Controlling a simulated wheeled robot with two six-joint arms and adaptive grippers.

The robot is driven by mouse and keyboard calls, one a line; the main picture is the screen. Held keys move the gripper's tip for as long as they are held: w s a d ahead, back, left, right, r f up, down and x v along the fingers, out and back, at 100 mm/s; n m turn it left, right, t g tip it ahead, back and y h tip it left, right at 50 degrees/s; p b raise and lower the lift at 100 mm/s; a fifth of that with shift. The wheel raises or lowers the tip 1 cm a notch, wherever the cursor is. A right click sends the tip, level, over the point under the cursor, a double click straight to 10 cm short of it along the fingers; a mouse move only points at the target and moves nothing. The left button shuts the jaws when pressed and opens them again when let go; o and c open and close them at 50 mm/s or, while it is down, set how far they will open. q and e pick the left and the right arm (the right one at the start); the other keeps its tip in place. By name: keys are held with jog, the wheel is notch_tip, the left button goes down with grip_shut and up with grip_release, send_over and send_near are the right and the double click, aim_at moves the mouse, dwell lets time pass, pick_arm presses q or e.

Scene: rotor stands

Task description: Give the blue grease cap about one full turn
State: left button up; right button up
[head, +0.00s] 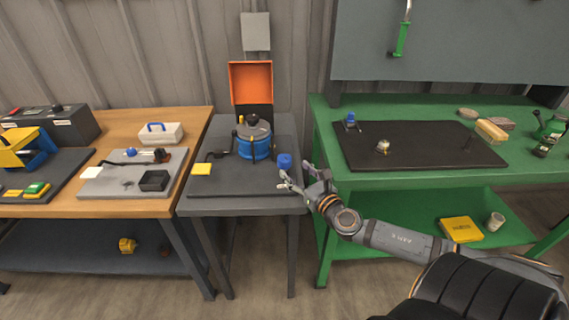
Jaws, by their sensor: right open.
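A small blue cap (285,160) shows at the right edge of the dark mat on the narrow grey table. It looks like the grease cap, but what it sits on is too small to tell. My right gripper (284,181) is open, with its fingers pointing left just below the cap in the picture. I see no clear contact between them. A larger blue drum-shaped housing (254,148) with a dark top stands left of the cap. Another small blue piece (351,118) is on the green bench's dark mat. My left gripper is out of view.
An open orange-lidded box (251,84) stands behind the housing. The wooden bench (190,123) at left and the green bench (330,128) at right flank the grey table. The mat's front middle is clear.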

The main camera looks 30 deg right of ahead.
aim_at(289, 161)
jog(key=w, duration=0.2)
jog(key=w+p, duration=0.1)
jog(key=w, duration=0.1)
jog(key=w+p, duration=0.1)
jog(key=shift+w+d+r, duration=0.25)
jog(key=shift+w, duration=0.15)
jog(key=shift+w+p, duration=0.35)
jog(key=shift+w, duration=0.05)
jog(key=shift+w+a+f, duration=0.1)
jog(key=shift+w+f, duration=0.2)
jog(key=shift+w, duration=0.15)
jog(key=shift+c, duration=0.3)
